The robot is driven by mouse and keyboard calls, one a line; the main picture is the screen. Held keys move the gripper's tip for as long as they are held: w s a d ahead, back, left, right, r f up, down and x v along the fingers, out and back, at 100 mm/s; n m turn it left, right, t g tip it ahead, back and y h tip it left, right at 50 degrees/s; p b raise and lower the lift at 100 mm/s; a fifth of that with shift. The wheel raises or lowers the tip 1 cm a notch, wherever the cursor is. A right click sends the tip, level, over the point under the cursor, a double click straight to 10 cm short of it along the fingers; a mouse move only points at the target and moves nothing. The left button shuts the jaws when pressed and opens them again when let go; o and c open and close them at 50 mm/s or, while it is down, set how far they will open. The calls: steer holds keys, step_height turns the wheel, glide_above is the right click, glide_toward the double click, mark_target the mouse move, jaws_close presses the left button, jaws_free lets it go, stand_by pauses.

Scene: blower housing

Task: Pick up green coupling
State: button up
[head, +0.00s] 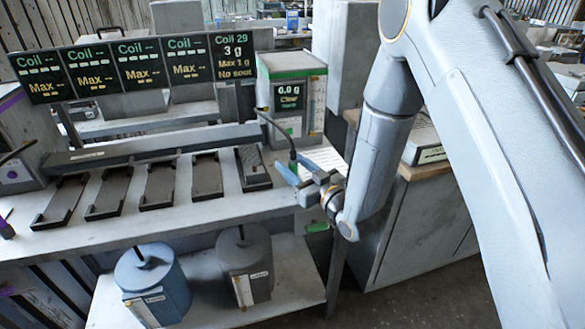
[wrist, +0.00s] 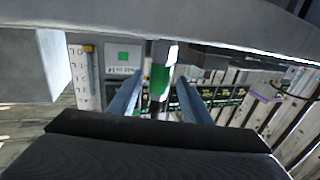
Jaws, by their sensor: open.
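My gripper (head: 288,172) is open, with nothing visible held in it, over the right end of the workbench in front of the weighing unit. In the wrist view its two fingers (wrist: 157,98) stand apart. A green patch on a pale upright form (wrist: 160,78) shows between them; I cannot tell whether this is the green coupling or part of the unit behind. No coupling is clearly recognisable.
The green-topped weighing unit (head: 291,100) reads 0.0 g, with a dark cable running toward my gripper. Several dark trays (head: 170,184) line the bench below black coil displays (head: 143,64). Blue (head: 152,285) and grey (head: 244,263) canisters stand on the lower shelf. A cabinet (head: 425,225) is at right.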

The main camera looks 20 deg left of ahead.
steer(key=p+x, duration=0.1)
steer(key=x, duration=0.3)
steer(key=shift+w+a+r+p, duration=0.1)
steer(key=shift+r+p, duration=0.05)
steer(key=shift+p, duration=0.15)
jaws_close()
step_height(320, 180, up, 10)
steer(key=b, duration=0.2)
steer(key=shift+b, duration=0.3)
stand_by(0.5)
